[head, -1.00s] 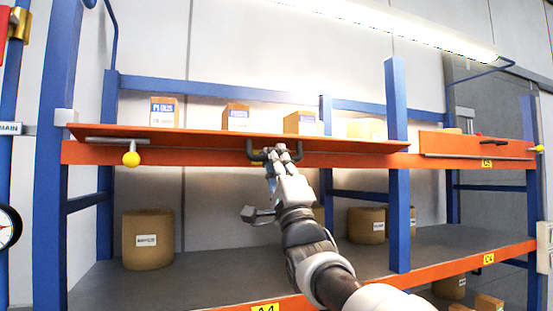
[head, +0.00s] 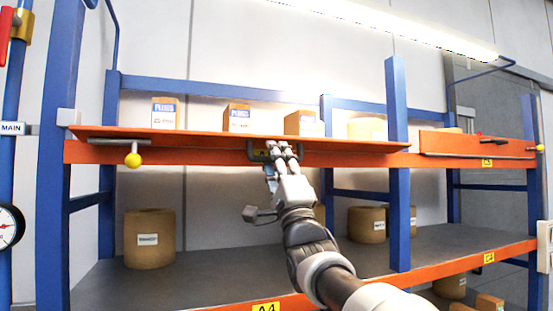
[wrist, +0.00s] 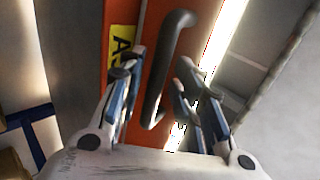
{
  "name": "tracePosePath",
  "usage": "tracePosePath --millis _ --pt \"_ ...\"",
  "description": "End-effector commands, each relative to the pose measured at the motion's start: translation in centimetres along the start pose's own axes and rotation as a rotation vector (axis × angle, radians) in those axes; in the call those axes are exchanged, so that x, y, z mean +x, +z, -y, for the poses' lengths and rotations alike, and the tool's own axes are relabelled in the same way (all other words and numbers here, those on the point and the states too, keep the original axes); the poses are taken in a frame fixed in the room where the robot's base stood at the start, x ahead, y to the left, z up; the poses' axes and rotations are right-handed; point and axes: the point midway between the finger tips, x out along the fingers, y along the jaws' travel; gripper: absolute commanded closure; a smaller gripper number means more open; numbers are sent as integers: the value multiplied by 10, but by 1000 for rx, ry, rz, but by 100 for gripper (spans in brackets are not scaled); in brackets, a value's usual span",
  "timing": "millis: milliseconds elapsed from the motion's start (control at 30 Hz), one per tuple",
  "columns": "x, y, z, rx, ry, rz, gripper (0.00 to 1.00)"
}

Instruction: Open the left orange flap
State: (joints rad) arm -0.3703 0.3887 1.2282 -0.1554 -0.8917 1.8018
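The left orange flap (head: 200,134) spans the upper shelf's left bay. It looks nearly level, seen almost edge-on in the head view. A dark grey handle (head: 251,153) hangs at its middle; it also shows in the wrist view (wrist: 168,60). My gripper (head: 281,148) is at the right part of this handle. In the wrist view my gripper's fingers (wrist: 162,75) are apart, one on each side of the handle bar. I cannot tell whether either finger touches it. A yellow A-label (wrist: 120,48) is beside the left finger.
Several boxes (head: 239,118) stand behind the flap. A latch rod with a yellow knob (head: 133,160) is at its left end. Blue posts (head: 397,160) flank the bay. The right orange flap (head: 440,142) stands upright. Cardboard drums (head: 150,240) stand on the lower shelf.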

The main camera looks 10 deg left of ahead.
Motion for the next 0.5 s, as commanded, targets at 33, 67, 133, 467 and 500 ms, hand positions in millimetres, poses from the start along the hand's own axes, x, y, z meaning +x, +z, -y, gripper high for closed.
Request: tracePosePath --millis 33,67,133,467,500 --pt "1 0 2 0 -3 0 67" --pt "1 0 2 0 -3 0 67" --pt "0 0 2 0 -3 0 67" --pt "-29 0 2 1 0 -1 67" --pt "-36 0 1 1 1 -1 67"
